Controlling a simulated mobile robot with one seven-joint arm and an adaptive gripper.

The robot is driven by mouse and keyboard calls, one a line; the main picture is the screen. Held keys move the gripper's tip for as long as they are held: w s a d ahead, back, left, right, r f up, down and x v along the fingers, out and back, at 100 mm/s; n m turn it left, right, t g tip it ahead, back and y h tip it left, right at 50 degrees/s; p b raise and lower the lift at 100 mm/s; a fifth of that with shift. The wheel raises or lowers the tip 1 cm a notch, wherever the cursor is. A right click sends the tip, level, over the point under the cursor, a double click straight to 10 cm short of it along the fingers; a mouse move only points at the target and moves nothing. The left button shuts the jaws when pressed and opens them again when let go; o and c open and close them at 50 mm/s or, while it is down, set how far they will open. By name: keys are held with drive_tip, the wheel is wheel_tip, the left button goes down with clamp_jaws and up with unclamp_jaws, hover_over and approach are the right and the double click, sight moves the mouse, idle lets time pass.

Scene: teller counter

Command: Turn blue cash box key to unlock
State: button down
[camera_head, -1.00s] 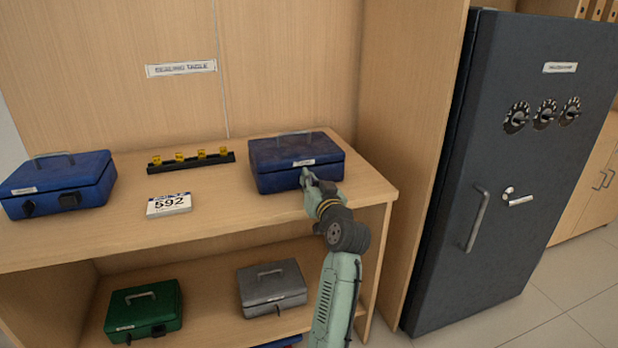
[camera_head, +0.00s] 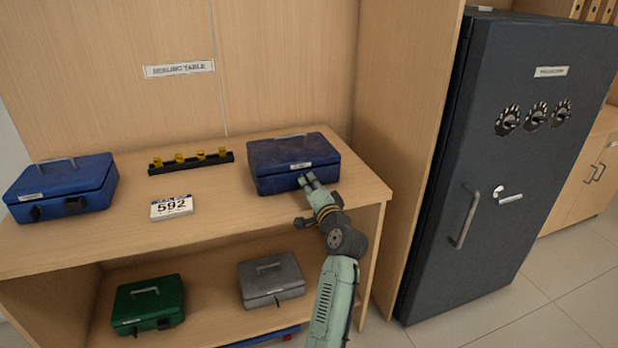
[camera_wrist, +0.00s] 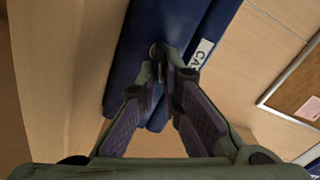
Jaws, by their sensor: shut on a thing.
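The blue cash box (camera_head: 290,163) stands closed on the right part of the tabletop, with its handle on the lid and a white label on its front. In the wrist view the box front (camera_wrist: 165,35) and part of the label (camera_wrist: 202,53) fill the upper middle. My gripper (camera_head: 308,181) is at the front face of this box, just below the label. In the wrist view my gripper (camera_wrist: 172,72) is shut on a small dark key (camera_wrist: 158,52) at the box front. The fingertips hide most of the key, and I cannot tell its angle.
Another blue cash box (camera_head: 62,187) stands at the left. A black rack with yellow pieces (camera_head: 191,162) and a 592 sign (camera_head: 171,207) lie between the boxes. Green (camera_head: 148,304) and grey (camera_head: 271,280) boxes sit on the lower shelf. A dark safe (camera_head: 500,170) stands right.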

drive_tip(key=shift+f+m+p, duration=0.15)
drive_tip(key=shift+m+p, duration=0.55)
drive_tip(key=shift+m, duration=0.4)
drive_tip(key=shift+f+m+p, duration=0.1)
drive_tip(key=shift+m+p, duration=0.55)
drive_tip(key=shift+m, duration=0.45)
drive_tip(key=c, duration=1.8)
unclamp_jaws()
drive_tip(key=shift+o, duration=0.2)
drive_tip(key=v, duration=1.2)
